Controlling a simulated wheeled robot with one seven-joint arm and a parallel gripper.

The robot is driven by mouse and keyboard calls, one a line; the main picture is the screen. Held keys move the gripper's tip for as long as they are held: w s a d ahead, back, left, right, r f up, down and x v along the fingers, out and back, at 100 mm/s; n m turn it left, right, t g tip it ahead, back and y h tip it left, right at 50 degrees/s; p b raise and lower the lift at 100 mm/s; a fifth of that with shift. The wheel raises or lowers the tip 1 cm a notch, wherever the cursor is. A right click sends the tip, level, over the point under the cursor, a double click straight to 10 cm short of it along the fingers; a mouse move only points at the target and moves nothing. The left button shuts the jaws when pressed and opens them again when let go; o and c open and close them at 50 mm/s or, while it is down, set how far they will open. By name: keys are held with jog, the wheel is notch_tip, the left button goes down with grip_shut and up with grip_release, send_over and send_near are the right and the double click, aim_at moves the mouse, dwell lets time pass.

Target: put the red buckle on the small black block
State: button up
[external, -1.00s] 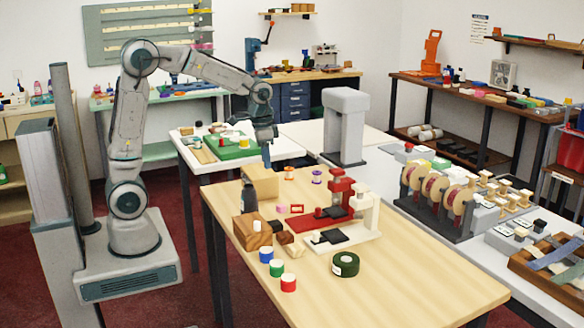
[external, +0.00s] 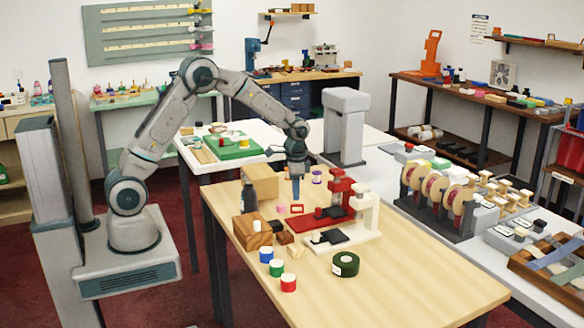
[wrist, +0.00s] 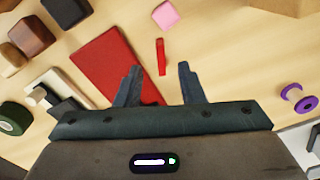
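The red buckle (external: 297,209) stands on the wood table beside the red press; in the wrist view it is a thin red bar (wrist: 161,57), seen edge-on. My gripper (external: 295,198) points down just above and around the buckle's spot in the external view. In the wrist view my gripper (wrist: 159,78) has its two fingers apart, with nothing between the tips; the buckle lies just ahead of them. Another dark piece on the red base is partly unclear.
The red press (external: 340,190) and white press (external: 368,215) stand close to the right. A pink block (wrist: 166,14), dark cube (wrist: 65,12) and purple spool (wrist: 297,98) are around. Green tape (external: 345,264) lies in front. The table's near right is clear.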

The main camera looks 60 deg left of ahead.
jog(key=shift+w+f+p, duration=0.1)
jog(key=shift+f+p, duration=0.35)
jog(key=shift+f, duration=2.5)
grip_shut()
